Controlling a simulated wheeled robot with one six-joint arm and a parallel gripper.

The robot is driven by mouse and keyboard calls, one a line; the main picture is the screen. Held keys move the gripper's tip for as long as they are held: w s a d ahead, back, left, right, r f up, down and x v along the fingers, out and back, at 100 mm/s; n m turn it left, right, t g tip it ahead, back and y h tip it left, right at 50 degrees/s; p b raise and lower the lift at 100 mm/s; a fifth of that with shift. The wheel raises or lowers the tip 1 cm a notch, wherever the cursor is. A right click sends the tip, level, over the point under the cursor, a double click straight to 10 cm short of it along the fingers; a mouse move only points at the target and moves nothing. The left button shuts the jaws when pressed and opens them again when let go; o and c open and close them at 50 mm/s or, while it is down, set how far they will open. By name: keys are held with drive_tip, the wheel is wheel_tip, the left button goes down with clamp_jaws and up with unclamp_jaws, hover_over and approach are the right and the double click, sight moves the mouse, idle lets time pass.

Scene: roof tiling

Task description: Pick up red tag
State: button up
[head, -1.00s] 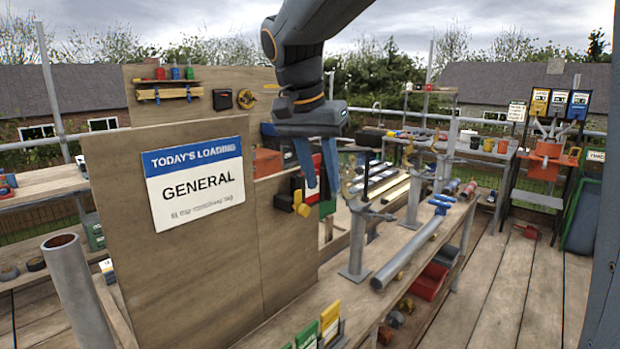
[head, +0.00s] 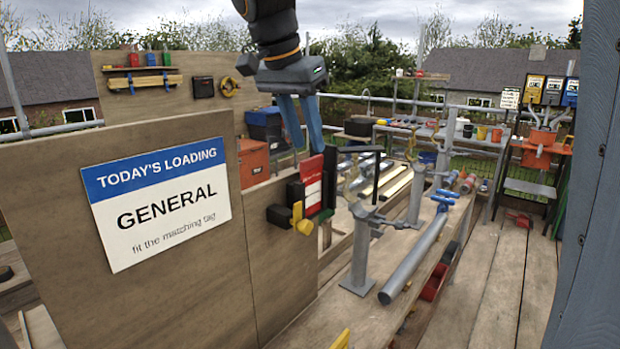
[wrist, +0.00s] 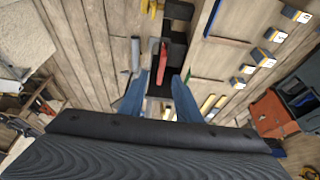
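The red tag (head: 312,173), with a white panel on its face, stands upright in a dark holder at the right edge of the wooden board. My gripper (head: 309,148) has two blue fingers spread apart and pointing down. In the head view its fingertips are just above the tag's top edge. In the wrist view the tag (wrist: 164,50) shows as a narrow red strip in line with the gap between the fingers (wrist: 160,76). The gap is empty as far as I can see, and I cannot tell the exact height between fingertips and tag.
A sign (head: 157,204) reading "TODAY'S LOADING GENERAL, fit the matching tag" is on the board. A yellow knob (head: 303,224) and black blocks sit beside the tag. A grey post (head: 360,250) and a grey pipe (head: 413,258) are on the bench to the right. Open deck lies far right.

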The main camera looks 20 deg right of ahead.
sight(311, 158)
drive_tip(key=p+x, duration=0.2)
drive_tip(key=x, duration=0.4)
drive_tip(key=shift+a, duration=0.1)
clamp_jaws()
